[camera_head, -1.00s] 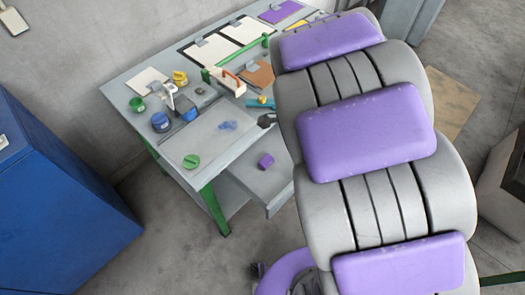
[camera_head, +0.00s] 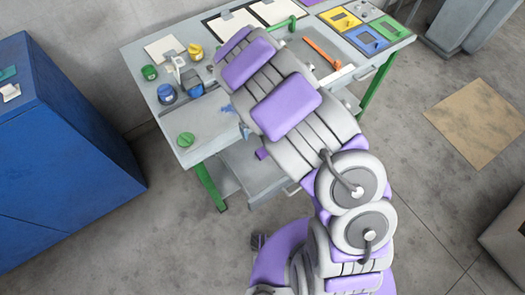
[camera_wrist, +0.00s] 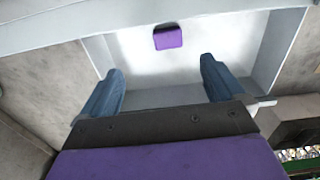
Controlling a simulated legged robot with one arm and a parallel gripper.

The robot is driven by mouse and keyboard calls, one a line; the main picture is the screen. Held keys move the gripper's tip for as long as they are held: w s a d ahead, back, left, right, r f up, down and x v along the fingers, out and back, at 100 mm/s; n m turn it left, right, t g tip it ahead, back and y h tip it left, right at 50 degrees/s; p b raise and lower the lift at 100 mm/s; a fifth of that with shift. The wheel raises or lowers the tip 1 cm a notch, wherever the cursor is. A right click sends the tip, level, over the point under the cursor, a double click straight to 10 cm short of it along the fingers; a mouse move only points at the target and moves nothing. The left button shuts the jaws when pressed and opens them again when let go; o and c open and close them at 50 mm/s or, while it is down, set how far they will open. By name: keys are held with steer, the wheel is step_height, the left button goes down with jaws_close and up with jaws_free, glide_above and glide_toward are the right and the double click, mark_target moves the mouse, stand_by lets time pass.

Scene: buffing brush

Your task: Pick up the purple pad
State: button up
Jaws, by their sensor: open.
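The purple pad (camera_head: 262,153) is a small purple block in the pulled-out grey drawer (camera_head: 262,178) under the workbench, partly beside my arm in the head view. In the wrist view the pad (camera_wrist: 168,38) lies on the pale drawer floor near its far wall, toward the top middle. My gripper (camera_wrist: 161,68) is open, with two blue fingers apart and nothing between them. The pad is beyond the fingertips, apart from them, roughly in line with the gap. In the head view my arm hides most of the gripper.
The workbench (camera_head: 212,122) above the drawer carries a green round pad (camera_head: 186,139), a blue jar (camera_head: 166,93), a green cup (camera_head: 149,72) and colored trays (camera_head: 366,40). The drawer's side walls stand close around the fingers. A blue cabinet (camera_head: 75,150) stands left.

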steer(key=b, duration=0.2)
glide_above(263, 150)
steer(key=f, duration=1)
steer(key=shift+w+a+f, duration=0.1)
steer(key=shift+a+f, duration=0.2)
steer(key=shift+a, duration=0.05)
steer(key=shift+a+f, duration=0.25)
steer(key=shift+f, duration=0.55)
steer(key=f, duration=0.1)
steer(key=d+f+b, duration=0.1)
steer(key=f, duration=0.2)
steer(key=shift+s+d, duration=0.25)
steer(key=shift+d, duration=0.05)
steer(key=shift+a+r, duration=0.1)
steer(key=shift+a, duration=0.25)
steer(key=c, duration=0.5)
steer(key=shift+d, duration=0.25)
steer(key=c, duration=0.6)
steer(key=shift+r, duration=0.1)
steer(key=shift+a+r, duration=0.15)
steer(key=shift+r, duration=0.35)
step_height(263, 150, up, 9)
steer(key=shift+f+p, duration=0.1)
steer(key=shift+p, duration=0.8)
